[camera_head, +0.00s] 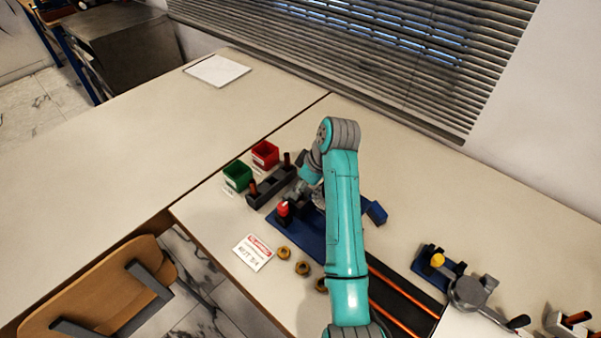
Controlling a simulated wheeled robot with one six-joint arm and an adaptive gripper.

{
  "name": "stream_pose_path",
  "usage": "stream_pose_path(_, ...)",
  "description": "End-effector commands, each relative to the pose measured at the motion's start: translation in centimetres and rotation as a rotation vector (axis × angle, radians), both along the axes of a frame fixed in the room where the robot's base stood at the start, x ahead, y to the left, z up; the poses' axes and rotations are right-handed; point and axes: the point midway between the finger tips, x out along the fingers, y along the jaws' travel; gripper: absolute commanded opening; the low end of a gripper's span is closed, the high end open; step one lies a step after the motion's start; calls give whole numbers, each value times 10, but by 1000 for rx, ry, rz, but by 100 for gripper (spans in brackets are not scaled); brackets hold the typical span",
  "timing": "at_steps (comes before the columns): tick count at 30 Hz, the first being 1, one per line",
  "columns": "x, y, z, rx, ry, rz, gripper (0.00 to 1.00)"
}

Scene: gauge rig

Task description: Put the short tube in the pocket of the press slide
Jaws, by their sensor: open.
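Two dark reddish-brown tubes, one at the left (253,188) and one at the right (287,159), stand upright in a dark grey block (268,190). I cannot tell for sure which is the short tube. A blue base plate (310,233) lies just in front of the block, with a red-topped part (283,208) at its left end. The press slide and its pocket cannot be made out; my arm covers much of this plate. My gripper (297,198) is small and partly hidden by my arm, over the plate's left part, close to the block. It is open; no tube shows in it.
A green bin (237,175) and a red bin (265,154) stand behind the block. A sign card (252,252) and several brass nuts (284,253) lie in front. Orange rods (405,292) and a blue fixture with a yellow part (437,260) are at right. The left table is mostly clear.

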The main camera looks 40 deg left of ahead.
Motion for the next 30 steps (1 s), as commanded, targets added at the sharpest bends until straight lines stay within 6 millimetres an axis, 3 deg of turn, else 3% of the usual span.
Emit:
stream_pose_path(4, -2, -2, -9, -1, 1, 0, 48)
stream_pose_path(14, -2, -3, -11, -1, 1, 0, 48)
stream_pose_path(20, -2, -2, -11, -1, 0, 1, 0)
stream_pose_path(30, -3, -2, -11, -1, 0, 1, 0)
